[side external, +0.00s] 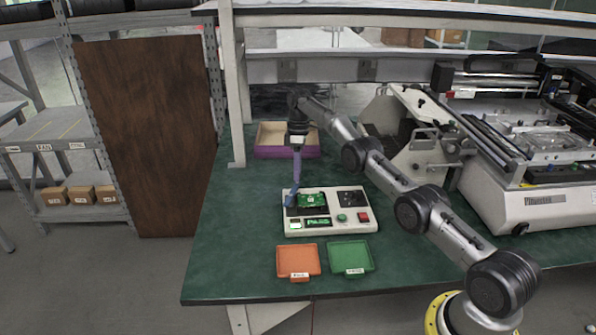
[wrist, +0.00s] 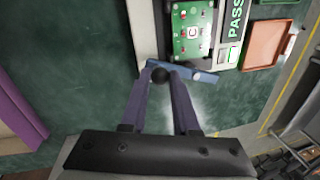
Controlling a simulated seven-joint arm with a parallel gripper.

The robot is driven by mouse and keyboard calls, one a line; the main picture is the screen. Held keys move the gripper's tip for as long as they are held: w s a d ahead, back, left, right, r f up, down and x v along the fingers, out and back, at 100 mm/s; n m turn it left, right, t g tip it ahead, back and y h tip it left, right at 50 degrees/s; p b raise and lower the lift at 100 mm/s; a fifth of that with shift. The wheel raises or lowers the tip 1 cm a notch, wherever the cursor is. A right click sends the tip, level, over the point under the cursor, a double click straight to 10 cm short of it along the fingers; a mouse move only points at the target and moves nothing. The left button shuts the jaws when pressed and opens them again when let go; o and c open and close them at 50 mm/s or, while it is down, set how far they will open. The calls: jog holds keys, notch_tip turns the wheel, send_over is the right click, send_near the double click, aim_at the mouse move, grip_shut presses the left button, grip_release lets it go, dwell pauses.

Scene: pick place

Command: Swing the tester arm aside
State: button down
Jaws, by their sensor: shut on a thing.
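The tester (side external: 336,222) is a pale box on the green table. A green circuit board (side external: 312,200) lies on it; the board also shows in the wrist view (wrist: 192,30). The tester's display (side external: 317,222) is green and reads PASS in the wrist view. The blue tester arm (wrist: 200,77) lies beside the board's near edge in the wrist view, with a black ball knob (wrist: 160,75) on it. My gripper (side external: 295,184) reaches down at the tester's left side. In the wrist view its fingers (wrist: 163,73) are shut on the knob; the fingertips partly hide the arm.
An orange tray (side external: 297,262) and a green tray (side external: 350,256) lie in front of the tester. A purple-sided open box (side external: 286,153) stands behind it. A large machine (side external: 535,205) fills the right of the table. The table is clear left of the tester.

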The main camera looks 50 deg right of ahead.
jog(key=shift+r, duration=0.15)
jog(key=c, duration=0.7)
grip_release()
jog(key=shift+s, duration=0.1)
jog(key=shift+o, duration=0.2)
jog(key=shift+m, duration=0.3)
